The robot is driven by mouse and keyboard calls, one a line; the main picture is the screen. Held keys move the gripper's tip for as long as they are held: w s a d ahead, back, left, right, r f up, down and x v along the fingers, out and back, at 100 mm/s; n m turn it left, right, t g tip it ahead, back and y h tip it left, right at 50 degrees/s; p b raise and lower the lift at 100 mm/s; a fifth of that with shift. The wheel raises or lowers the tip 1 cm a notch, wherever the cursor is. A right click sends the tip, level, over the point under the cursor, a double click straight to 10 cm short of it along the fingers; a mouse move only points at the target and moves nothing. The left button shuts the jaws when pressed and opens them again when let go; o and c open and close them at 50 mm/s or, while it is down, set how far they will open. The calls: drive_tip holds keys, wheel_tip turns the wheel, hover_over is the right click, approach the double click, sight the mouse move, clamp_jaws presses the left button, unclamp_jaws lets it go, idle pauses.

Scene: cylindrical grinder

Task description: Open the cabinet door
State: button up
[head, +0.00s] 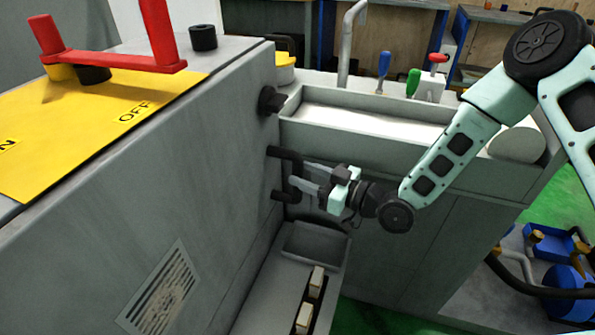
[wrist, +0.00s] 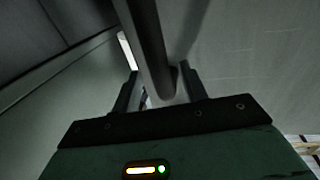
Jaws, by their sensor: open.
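The grey cabinet (head: 150,180) fills the left of the head view, its front face turned to the right. A dark bar handle (head: 289,155) stands out from the face near its far end. My gripper (head: 293,185) is at this handle, with its fingers pointing left toward the face. In the wrist view the dark handle bar (wrist: 148,45) runs down between the two open fingers (wrist: 160,88). I cannot tell whether either finger touches the bar. The door looks closed against the cabinet.
A dark knob (head: 270,100) sits above the handle. A grey ledge with a tray (head: 315,243) and pale blocks (head: 316,282) lies below my gripper. A trough (head: 375,140) with a tap (head: 348,45) stands behind. A red lever (head: 110,60) is on the yellow panel.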

drive_tip(key=shift+x, duration=1.35)
clamp_jaws()
